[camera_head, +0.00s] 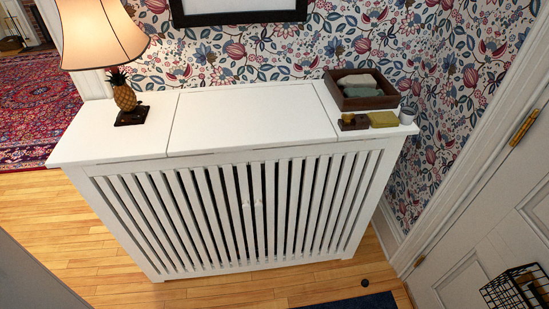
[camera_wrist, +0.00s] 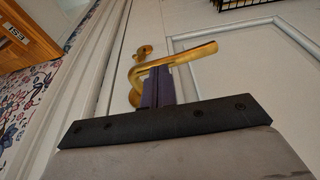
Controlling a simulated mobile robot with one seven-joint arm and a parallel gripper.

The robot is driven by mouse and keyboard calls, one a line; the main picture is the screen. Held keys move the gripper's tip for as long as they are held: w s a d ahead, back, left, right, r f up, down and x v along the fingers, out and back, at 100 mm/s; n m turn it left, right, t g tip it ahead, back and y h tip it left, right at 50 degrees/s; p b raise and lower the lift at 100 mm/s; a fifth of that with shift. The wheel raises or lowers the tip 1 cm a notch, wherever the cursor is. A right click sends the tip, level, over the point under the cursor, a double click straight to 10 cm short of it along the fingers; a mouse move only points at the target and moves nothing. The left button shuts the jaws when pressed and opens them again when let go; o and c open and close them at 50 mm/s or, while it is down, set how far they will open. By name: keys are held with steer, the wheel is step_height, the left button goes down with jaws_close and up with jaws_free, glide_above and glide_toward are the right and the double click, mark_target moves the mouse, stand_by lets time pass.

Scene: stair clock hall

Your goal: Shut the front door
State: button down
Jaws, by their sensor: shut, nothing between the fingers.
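The front door (camera_head: 480,215) is white and panelled, at the right edge of the head view, with brass hinges (camera_head: 524,127) along its near-wall side. In the wrist view the door (camera_wrist: 225,75) fills the middle and right. Its brass lever handle (camera_wrist: 190,56) points right, with a round brass lock (camera_wrist: 144,50) above its left end. My gripper (camera_wrist: 157,78) is shut and empty, its purple fingers right at the lever. They overlap it in the picture; I cannot tell if they touch. My gripper is not in the head view. How far the door stands open cannot be told.
A white slatted radiator cover (camera_head: 250,115) stands left of the door, bearing a pineapple lamp (camera_head: 124,95) and a dark box (camera_head: 360,90). A wire basket (camera_head: 515,290) hangs on the door. A round black stop (camera_head: 364,282) and dark blue mat (camera_head: 350,302) are on the floor.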

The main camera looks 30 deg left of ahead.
steer(key=shift+w+f, duration=0.1)
steer(key=b+v, duration=0.3)
steer(key=v, duration=1.1)
